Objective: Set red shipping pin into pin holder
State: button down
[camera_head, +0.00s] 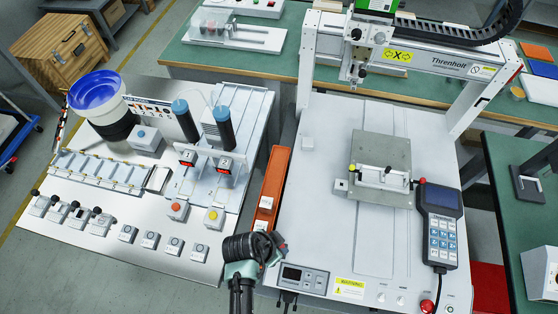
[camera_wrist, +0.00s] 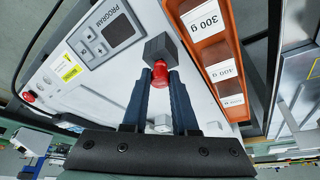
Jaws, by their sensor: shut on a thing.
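The red shipping pin (camera_wrist: 160,72) shows between the tips of my gripper (camera_wrist: 160,80) in the wrist view, and my gripper is shut on it. A dark grey block (camera_wrist: 160,47), which looks like the pin holder, appears right against the pin's far end. I cannot tell whether the pin is inside it or only in front of it. In the head view my gripper (camera_head: 276,246) is low at the front, between the orange tray and the control box. A small bit of red shows at its tip; the pin is otherwise hidden there.
The orange weight tray (camera_head: 272,190) lies beside my gripper. The control box (camera_head: 303,279) stands close to its right. A clamp fixture (camera_head: 380,165) and a handheld pendant (camera_head: 438,225) are on the gantry plate. A feeder station fills the left table. Free plate lies between tray and fixture.

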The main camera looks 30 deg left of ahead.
jog(key=shift+f, duration=0.25)
jog(key=c, duration=0.6)
grip_release()
jog(key=v, duration=1.3)
jog(key=shift+s, duration=0.1)
